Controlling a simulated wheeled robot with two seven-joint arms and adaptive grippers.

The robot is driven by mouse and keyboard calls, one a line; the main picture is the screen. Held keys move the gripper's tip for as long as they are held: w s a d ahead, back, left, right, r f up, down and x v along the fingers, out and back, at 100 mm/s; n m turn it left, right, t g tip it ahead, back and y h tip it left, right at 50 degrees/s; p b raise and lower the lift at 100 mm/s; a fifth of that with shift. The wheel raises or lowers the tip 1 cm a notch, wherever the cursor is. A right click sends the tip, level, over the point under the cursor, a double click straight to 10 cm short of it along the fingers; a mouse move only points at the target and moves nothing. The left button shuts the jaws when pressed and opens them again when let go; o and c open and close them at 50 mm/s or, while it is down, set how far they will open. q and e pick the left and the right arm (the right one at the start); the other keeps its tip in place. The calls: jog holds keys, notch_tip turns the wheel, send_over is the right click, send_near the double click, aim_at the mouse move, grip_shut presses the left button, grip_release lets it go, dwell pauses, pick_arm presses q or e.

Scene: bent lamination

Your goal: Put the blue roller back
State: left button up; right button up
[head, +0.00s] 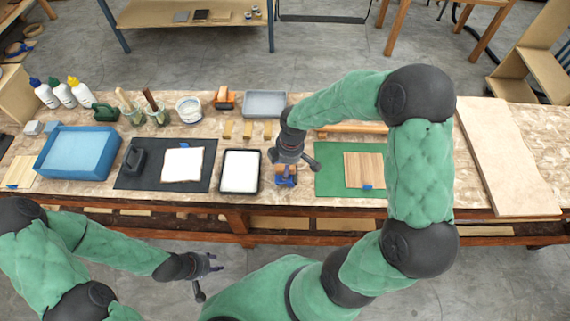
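The blue roller (285,182), with an orange-brown upper part, sits near the table's front edge between the white tray and the green mat. My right gripper (292,164) is directly above it, pointing down, with its fingers spread to either side. The gripper partly hides the roller, and I cannot tell whether they touch. My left gripper (207,279) is open and empty, in front of the table and away from its objects.
A white tray (241,171) lies left of the roller, and a green mat (329,180) with a wooden board (363,170) lies right. Behind are small wooden blocks (247,130), a grey tray (264,103) and an orange-topped tool (224,97). A blue bin (77,152) stands left.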

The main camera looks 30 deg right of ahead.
jog(key=shift+s+r, duration=0.1)
jog(key=shift+r, duration=0.3)
notch_tip(320, 180, up, 13)
jog(key=d+p, duration=0.1)
jog(key=p, duration=0.3)
jog(key=shift+s+f, duration=0.2)
